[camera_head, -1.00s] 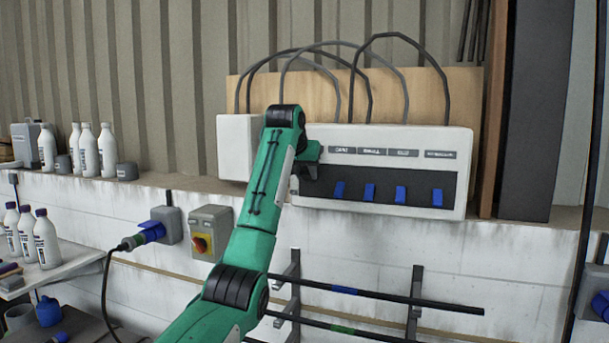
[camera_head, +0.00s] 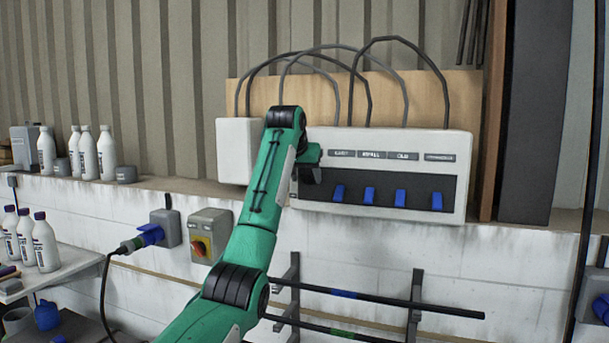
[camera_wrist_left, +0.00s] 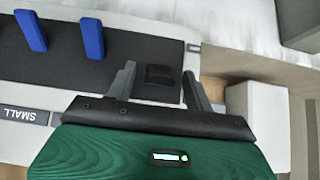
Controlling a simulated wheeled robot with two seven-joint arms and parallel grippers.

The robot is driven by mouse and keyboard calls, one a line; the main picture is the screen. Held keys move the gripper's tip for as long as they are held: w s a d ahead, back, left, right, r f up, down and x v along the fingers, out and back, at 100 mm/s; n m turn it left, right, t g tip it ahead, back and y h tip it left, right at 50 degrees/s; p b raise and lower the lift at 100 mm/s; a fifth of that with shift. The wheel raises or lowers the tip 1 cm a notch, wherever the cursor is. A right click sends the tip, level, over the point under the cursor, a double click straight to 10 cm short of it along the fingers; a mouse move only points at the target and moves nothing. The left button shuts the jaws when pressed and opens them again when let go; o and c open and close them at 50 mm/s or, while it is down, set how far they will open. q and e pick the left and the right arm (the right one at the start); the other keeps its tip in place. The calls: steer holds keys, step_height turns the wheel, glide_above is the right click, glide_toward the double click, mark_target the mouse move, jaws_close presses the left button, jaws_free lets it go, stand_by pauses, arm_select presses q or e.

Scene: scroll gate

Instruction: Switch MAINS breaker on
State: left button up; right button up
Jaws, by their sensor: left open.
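The white breaker box (camera_head: 330,213) is on the wall, with a dark recessed panel and a row of blue levers (camera_head: 370,195) under small grey labels. The labels are too blurred in the head view to read surely; one reads SMALL (camera_wrist_left: 22,113) in the left wrist view. My left gripper (camera_head: 310,178) is at the left end of the panel and hides part of it. In the left wrist view its fingers (camera_wrist_left: 157,82) are open, with a black block (camera_wrist_left: 163,76) on the panel between them. Two blue levers (camera_wrist_left: 92,39) stand beside the fingers. I cannot tell which breaker is MAINS.
A smaller white box (camera_head: 238,150) adjoins the breaker box on the left. Dark cables (camera_head: 405,85) loop above it. Bars on a rack (camera_head: 380,300) run below the box.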

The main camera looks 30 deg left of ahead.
arm_select(q)
steer(key=shift+s+r, duration=0.1)
steer(key=shift+s+r+b, duration=0.25)
steer(key=shift+b, duration=0.1)
steer(key=b+v, duration=0.7)
steer(key=v, duration=0.5)
steer(key=shift+s+r, duration=0.25)
steer(key=shift+r, duration=0.05)
steer(key=shift+d, duration=0.1)
